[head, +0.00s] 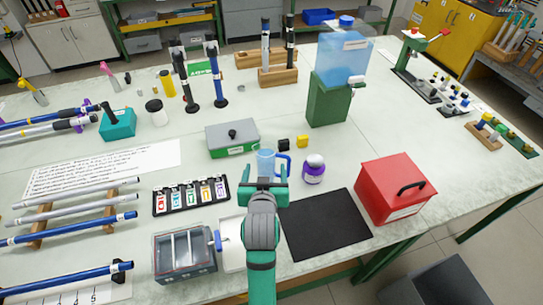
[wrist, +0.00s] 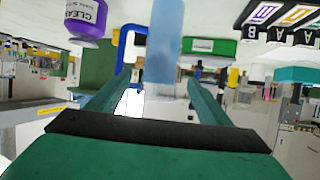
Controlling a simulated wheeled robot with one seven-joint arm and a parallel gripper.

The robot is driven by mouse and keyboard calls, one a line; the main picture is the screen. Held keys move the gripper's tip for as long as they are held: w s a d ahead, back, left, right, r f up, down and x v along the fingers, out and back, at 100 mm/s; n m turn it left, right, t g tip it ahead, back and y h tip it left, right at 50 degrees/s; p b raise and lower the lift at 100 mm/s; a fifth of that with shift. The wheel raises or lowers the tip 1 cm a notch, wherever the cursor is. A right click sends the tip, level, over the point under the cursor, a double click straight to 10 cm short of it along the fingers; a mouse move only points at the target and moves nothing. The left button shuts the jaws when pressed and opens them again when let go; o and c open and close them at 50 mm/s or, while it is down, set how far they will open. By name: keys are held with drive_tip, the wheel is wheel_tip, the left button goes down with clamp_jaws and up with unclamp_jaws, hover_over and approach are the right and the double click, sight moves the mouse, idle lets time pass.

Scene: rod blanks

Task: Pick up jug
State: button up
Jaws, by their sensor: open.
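The jug (head: 265,160) is a small, pale blue, see-through vessel with a darker blue handle on its right side, standing upright on the bench in the head view. My gripper (head: 264,177) is open and empty, just in front of the jug on its near side. In the wrist view, which is upside down, the jug (wrist: 163,42) is ahead and between the lines of my open fingers (wrist: 160,88), with its blue handle to the left. I cannot tell whether the fingertips reach beside it. Its lower part is partly hidden by my gripper in the head view.
A grey-green box (head: 232,138) is behind left, with small black (head: 283,145) and yellow (head: 302,141) blocks behind. A labelled rack (head: 190,196), red box (head: 396,188) and dark mat (head: 326,224) lie nearby.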

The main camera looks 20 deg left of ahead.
sight(266, 165)
drive_tip(key=x, duration=0.4)
drive_tip(key=shift+w+r, duration=0.1)
drive_tip(key=x, duration=0.6)
drive_tip(key=shift+w, duration=0.25)
drive_tip(key=shift+a, duration=0.1)
drive_tip(key=c, duration=1.6)
